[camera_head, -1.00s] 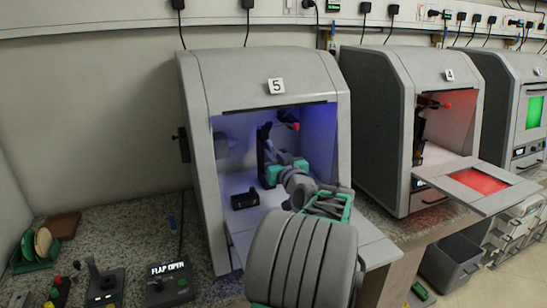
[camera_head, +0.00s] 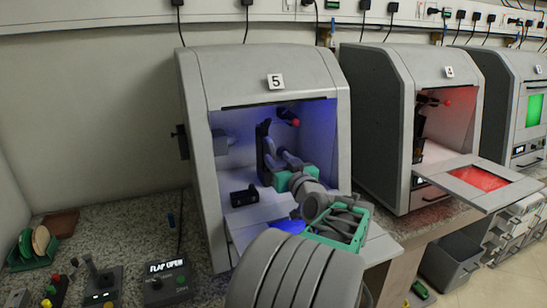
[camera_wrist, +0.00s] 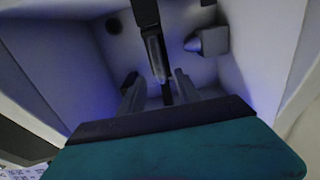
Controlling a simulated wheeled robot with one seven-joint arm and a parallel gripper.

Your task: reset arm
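My gripper (camera_head: 279,156) is inside the lit chamber of the grey machine marked 5 (camera_head: 270,65). In the wrist view my gripper (camera_wrist: 160,88) has its two grey fingers apart, with no object held between them. A dark upright fixture (camera_head: 263,140) stands in the chamber just beyond the fingers. It also shows in the wrist view as a dark bar with a grey tip (camera_wrist: 155,55). I cannot tell whether the fingers touch it. My arm reaches in through the open front, over the lowered flap (camera_head: 372,250).
A black box (camera_head: 244,196) lies on the chamber floor, left of my gripper. A "FLAP OPEN" control box (camera_head: 167,280) stands front left.

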